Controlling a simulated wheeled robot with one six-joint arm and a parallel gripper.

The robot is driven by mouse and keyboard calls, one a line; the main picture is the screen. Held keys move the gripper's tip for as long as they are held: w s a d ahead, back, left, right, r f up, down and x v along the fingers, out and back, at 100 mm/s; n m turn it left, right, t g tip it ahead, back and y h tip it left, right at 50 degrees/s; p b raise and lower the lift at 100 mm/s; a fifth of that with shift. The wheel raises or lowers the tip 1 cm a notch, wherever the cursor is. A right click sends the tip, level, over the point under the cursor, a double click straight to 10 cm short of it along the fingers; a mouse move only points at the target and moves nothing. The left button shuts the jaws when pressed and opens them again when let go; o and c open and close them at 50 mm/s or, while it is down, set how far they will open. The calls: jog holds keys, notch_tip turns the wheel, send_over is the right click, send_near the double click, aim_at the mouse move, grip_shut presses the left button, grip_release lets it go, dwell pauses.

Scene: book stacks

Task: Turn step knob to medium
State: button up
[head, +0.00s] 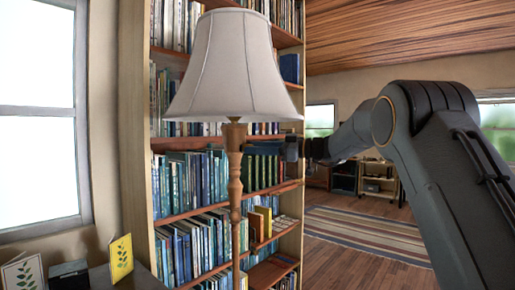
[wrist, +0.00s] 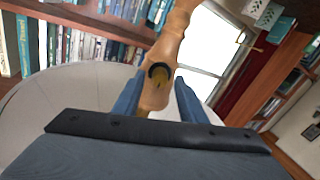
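A floor lamp with a pale shade (head: 235,70) and a turned wooden post (head: 234,170) stands in front of the bookcase. In the wrist view the post (wrist: 172,35) carries a small round knob (wrist: 160,75) with a dark rim and a yellowish-brown face. My gripper (head: 268,148) is to the right of the post in the head view, just below the shade. In the wrist view my gripper (wrist: 157,92) is open, its blue-grey fingers on either side of the knob and post in the picture. I cannot see contact. The knob's setting cannot be read.
A tall bookcase (head: 160,215) full of books stands close behind the lamp. A window (head: 40,120) is at left, with cards and a dark box (head: 68,274) below it. Open wooden floor with a striped rug (head: 365,235) lies at right.

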grip_shut()
jog(key=shift+f+m+b, duration=0.15)
jog(key=shift+m+b, duration=0.25)
jog(key=shift+b, duration=0.3)
jog(key=shift+m+t+p, duration=0.5)
jog(key=shift+m+p, duration=0.95)
jog(key=shift+m, duration=16.35)
jog(key=shift+f, duration=0.15)
